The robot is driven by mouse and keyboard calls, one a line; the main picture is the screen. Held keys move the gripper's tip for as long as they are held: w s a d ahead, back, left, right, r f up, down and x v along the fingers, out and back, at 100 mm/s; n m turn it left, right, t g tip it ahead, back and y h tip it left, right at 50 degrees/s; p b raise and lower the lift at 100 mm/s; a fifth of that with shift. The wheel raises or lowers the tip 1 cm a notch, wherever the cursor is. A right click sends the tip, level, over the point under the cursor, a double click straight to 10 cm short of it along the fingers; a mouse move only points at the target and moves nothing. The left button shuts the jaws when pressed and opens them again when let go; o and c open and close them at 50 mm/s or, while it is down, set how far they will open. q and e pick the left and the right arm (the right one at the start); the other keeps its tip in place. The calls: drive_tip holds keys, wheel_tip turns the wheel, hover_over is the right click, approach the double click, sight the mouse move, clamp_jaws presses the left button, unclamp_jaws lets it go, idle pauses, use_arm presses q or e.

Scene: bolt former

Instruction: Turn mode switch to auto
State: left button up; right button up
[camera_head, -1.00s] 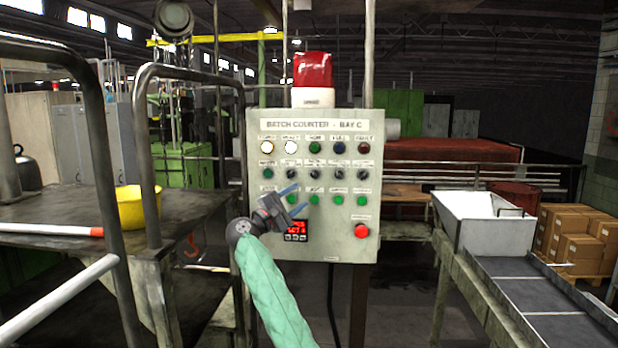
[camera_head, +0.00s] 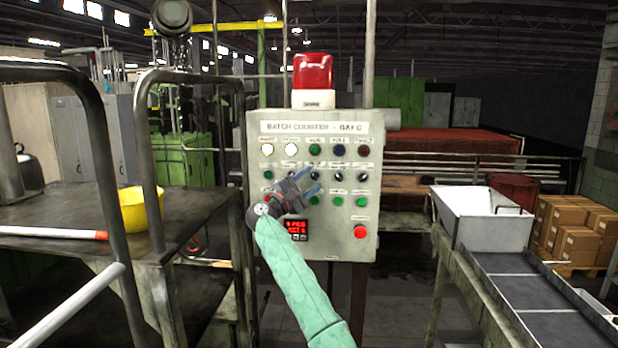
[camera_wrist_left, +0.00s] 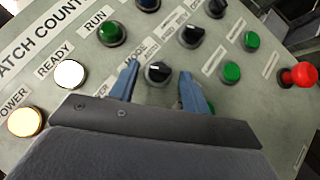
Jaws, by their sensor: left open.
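The mode switch is a small black knob with a pale mark (camera_wrist_left: 158,72), beside a label reading MODE in the left wrist view. In the head view it shows as a dark knob (camera_head: 314,175) in the second row, below the green RUN lamp (camera_head: 314,150). My left gripper (camera_head: 309,182) is in front of the panel (camera_head: 320,250), its blue fingers open. In the left wrist view the knob sits between the two fingertips (camera_wrist_left: 160,78), with a gap on each side. I cannot tell which position the knob points to. My right gripper is not in view.
Other knobs (camera_wrist_left: 191,35) and green buttons (camera_wrist_left: 232,72) are close by on the panel. A red mushroom button (camera_head: 360,231) is at lower right, and a red display (camera_head: 297,228) is below the gripper. Metal railings (camera_head: 150,150) stand at left, a white hopper (camera_head: 482,220) at right.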

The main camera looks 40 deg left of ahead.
use_arm(q)
drive_tip(key=shift+w+d, duration=0.1)
drive_tip(key=shift+c, duration=0.5)
drive_tip(key=c, duration=0.9)
